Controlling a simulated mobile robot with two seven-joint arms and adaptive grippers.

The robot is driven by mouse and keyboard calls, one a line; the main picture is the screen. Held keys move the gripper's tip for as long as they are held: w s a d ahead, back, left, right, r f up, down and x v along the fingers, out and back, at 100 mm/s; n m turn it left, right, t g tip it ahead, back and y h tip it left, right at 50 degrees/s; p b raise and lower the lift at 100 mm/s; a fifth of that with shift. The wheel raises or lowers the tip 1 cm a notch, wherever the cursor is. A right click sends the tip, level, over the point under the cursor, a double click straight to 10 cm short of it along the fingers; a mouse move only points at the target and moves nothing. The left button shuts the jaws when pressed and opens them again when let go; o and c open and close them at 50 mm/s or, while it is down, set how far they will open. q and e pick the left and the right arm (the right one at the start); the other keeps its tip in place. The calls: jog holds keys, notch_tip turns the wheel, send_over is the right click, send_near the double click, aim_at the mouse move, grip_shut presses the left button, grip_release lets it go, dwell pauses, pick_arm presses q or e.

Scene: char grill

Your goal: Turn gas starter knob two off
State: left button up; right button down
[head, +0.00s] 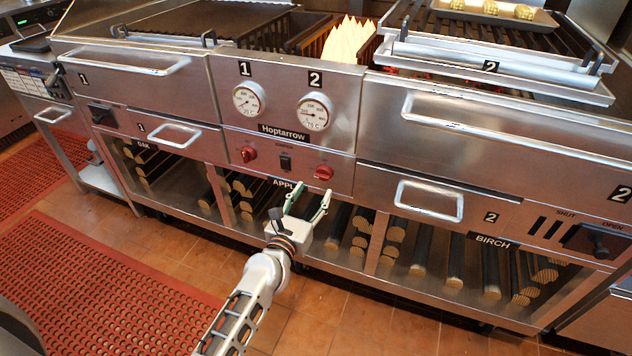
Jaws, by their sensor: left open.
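Two red knobs sit on the centre panel of the grill front in the head view, with a black rocker switch (285,162) between them. The right red knob (323,172), on the side of gauge 2, looks like gas starter knob two. The left red knob (249,154) is on the side of gauge 1. The knob pointers are too small to read. My left gripper (311,194) is open and empty, with its green-edged fingers pointing up a little below the right red knob. It looks apart from the knob. My right gripper is not in view.
Flames (349,42) rise at the back between the grills. Drawer 2 has a protruding handle (430,200) right of the panel. Hood handles (125,65) stick out. Logs (363,228) fill the lower shelf. The tiled floor in front is clear, with a red mat (110,290) at left.

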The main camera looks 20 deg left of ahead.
aim_at(321, 179)
pick_arm(q)
jog(key=w, duration=0.5)
jog(key=shift+d+f+b, duration=0.1)
jog(key=shift+d+b, duration=0.05)
jog(key=shift+b, duration=0.2)
jog(key=shift+w, duration=0.5)
jog(key=c, duration=1.1)
